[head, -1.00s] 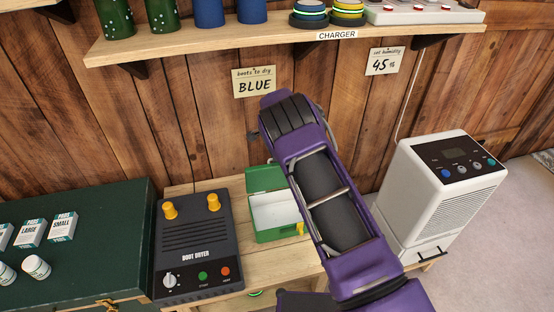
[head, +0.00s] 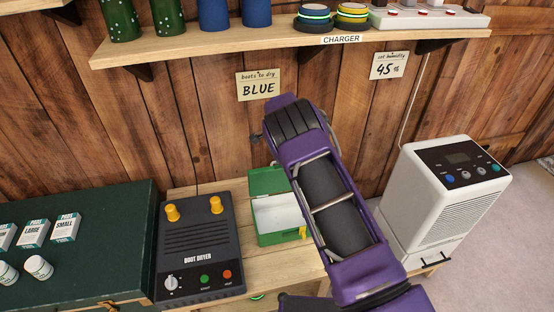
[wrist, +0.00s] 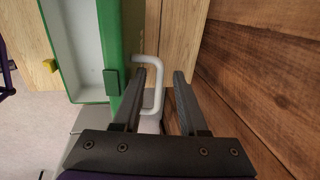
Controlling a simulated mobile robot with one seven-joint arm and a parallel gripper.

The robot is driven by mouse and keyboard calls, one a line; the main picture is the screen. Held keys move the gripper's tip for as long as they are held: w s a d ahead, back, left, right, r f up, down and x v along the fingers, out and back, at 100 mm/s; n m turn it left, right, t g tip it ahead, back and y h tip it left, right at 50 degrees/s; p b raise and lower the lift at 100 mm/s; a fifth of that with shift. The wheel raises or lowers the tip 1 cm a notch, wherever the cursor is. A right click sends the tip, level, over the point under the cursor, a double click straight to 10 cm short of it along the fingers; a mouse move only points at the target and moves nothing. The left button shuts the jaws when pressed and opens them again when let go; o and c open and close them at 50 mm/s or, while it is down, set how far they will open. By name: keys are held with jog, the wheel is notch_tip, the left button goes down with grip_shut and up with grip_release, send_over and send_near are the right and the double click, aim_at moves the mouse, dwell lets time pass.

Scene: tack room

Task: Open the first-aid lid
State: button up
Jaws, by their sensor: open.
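The green first-aid box (head: 284,239) stands on the wooden bench in the head view, with its white inside showing. Its lid (head: 266,180) stands up at the back, open. In the wrist view the box's white interior (wrist: 72,40) is at left, with the green lid (wrist: 118,60) seen nearly edge-on. A white loop handle (wrist: 160,88) sticks out from the lid side. My gripper (wrist: 166,73) is open, its fingers on either side of part of the handle; contact cannot be told. My arm hides the gripper and the box's right side in the head view.
A boot dryer (head: 198,245) stands close to the left of the box. A white dehumidifier (head: 430,205) stands at right. The plank wall (wrist: 265,70) is close beside my gripper. A shelf (head: 220,42) runs above, and a green chest (head: 90,215) is at far left.

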jog(key=s+d+r+p, duration=0.1)
jog(key=s+r+p, duration=0.1)
jog(key=r, duration=1.5)
jog(key=shift+s, duration=0.65)
jog(key=shift+d+f, duration=0.1)
jog(key=c, duration=0.3)
jog(key=d+f+n, duration=0.1)
jog(key=w+d+f+n+t, duration=0.1)
jog(key=d+f+n, duration=0.1)
jog(key=shift+w+f+n+t+h+p, duration=0.15)
jog(key=shift+w+n+t+h+p, duration=0.15)
jog(key=shift+n+h+p, duration=0.1)
grip_shut()
jog(key=w+a+f+n+t+y, duration=0.1)
jog(key=w+a+f+n+t, duration=0.15)
jog(key=f+n, duration=0.45)
jog(key=w+a+f+n+t+y, duration=0.1)
jog(key=w+a+f+n, duration=0.1)
jog(key=w+f+n, duration=0.35)
jog(key=shift+n, duration=0.65)
jog(key=shift+s+d+f, duration=0.1)
jog(key=shift+s+d, duration=0.15)
jog(key=shift+s, duration=0.65)
jog(key=shift+s+d+f, duration=0.15)
jog(key=shift+s+d, duration=0.1)
jog(key=shift+s, duration=0.6)
jog(key=shift+s+d+f, duration=0.1)
jog(key=shift+s+d, duration=0.15)
jog(key=shift+s, duration=0.65)
